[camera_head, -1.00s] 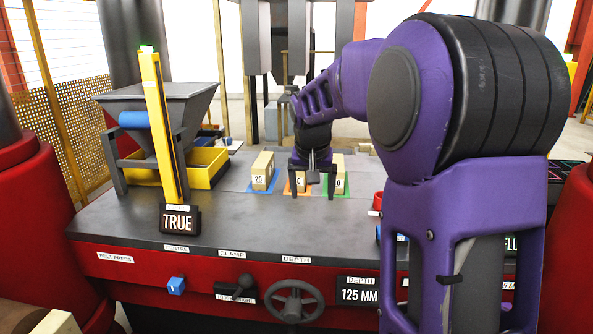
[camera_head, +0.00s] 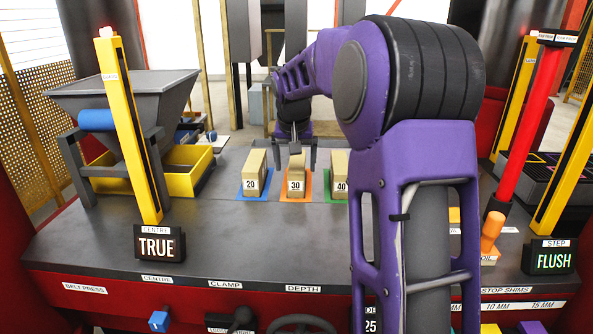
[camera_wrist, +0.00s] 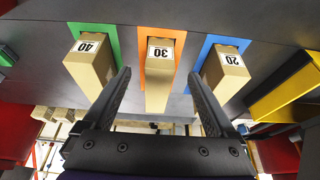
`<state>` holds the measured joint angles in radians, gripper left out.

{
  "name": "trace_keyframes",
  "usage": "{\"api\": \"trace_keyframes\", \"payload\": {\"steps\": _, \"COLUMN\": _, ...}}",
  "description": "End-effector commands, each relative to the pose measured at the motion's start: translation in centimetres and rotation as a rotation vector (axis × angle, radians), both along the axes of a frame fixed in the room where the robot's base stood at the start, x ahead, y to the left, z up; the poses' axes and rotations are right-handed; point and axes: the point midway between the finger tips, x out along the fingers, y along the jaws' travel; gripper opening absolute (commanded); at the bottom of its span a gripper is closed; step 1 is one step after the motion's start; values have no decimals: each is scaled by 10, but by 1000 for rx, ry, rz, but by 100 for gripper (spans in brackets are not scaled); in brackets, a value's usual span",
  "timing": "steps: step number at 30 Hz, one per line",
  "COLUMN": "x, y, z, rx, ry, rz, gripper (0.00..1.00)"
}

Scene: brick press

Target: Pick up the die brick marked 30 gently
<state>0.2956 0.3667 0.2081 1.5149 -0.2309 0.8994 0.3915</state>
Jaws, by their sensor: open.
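The die brick marked 30 (camera_head: 295,183) is a tan block standing on an orange mat (camera_head: 296,199), between the brick marked 20 (camera_head: 254,177) on a blue mat and the brick marked 40 (camera_head: 340,170) on a green mat. In the wrist view the 30 brick (camera_wrist: 157,81) lies in the middle, ahead of and between the two black fingers. My gripper (camera_head: 296,172) is open and empty, above and around the top of the 30 brick in the head view. Whether a finger touches it, I cannot tell. In the wrist view my gripper (camera_wrist: 158,82) shows both fingertips spread.
The 40 brick (camera_wrist: 89,68) and 20 brick (camera_wrist: 225,70) stand close on either side of the fingers. A yellow bin (camera_head: 184,170) and grey hopper (camera_head: 124,90) are at the left. A yellow post with a TRUE display (camera_head: 160,244) stands in front.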

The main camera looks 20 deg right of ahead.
Motion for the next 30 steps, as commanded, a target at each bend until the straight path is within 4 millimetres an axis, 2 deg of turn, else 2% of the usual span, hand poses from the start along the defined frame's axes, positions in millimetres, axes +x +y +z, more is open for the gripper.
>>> {"api": "trace_keyframes", "payload": {"steps": 3, "x": 22, "y": -9, "z": 1, "rx": 2, "ry": 0, "rz": -1, "gripper": 91}}
{"api": "trace_keyframes", "payload": {"steps": 9, "x": 50, "y": -21, "z": 1, "rx": 0, "ry": 1, "rz": 0, "gripper": 91}}
{"api": "trace_keyframes", "payload": {"steps": 19, "x": 68, "y": -29, "z": 0, "rx": 0, "ry": 0, "rz": -1, "gripper": 91}}
{"api": "trace_keyframes", "payload": {"steps": 24, "x": 77, "y": -33, "z": -28, "rx": 2, "ry": 4, "rz": 0, "gripper": 91}}
{"api": "trace_keyframes", "payload": {"steps": 30, "x": 85, "y": -36, "z": -45, "rx": 0, "ry": 0, "rz": 0, "gripper": 91}}
